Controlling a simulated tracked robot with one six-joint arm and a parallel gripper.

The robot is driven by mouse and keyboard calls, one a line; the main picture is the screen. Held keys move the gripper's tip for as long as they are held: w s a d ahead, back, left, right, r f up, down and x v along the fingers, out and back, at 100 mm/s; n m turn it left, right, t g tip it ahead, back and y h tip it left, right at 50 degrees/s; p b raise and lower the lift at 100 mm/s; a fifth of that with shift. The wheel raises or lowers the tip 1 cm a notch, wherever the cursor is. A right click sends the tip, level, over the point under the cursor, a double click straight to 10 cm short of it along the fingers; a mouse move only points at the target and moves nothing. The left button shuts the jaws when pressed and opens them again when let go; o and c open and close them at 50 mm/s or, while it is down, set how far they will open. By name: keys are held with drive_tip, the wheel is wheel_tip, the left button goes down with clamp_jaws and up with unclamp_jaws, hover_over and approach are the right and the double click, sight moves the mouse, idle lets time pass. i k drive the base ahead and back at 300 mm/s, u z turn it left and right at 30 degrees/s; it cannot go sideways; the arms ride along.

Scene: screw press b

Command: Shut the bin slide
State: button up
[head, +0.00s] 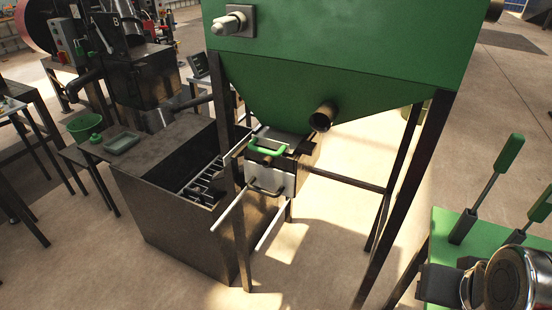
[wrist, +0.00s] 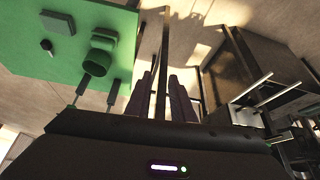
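In the head view a green hopper bin (head: 350,55) stands on dark legs. Under its mouth is a slide with a green bar handle (head: 268,146). Below it is a pale front plate (head: 284,180) with a dark handle (head: 265,189); two pale rails (head: 227,211) reach out forward from there. I cannot tell how far the slide is open. In the wrist view the pale plate (wrist: 243,116) and rails show at the right. My gripper (wrist: 163,88) shows two dark fingers apart, nothing between them; it is away from the slide.
An open dark trough (head: 165,205) stands left of the slide. A green bench with levers (head: 495,180) is at the right; it shows at upper left in the wrist view (wrist: 60,60). Hopper legs (head: 397,190) stand around the slide. The floor in front is clear.

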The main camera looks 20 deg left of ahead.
sight(281, 140)
drive_tip(key=u, duration=0.05)
drive_tip(key=k, duration=0.5)
drive_tip(key=u, duration=1.3)
drive_tip(key=i, duration=0.55)
drive_tip(key=u, duration=0.8)
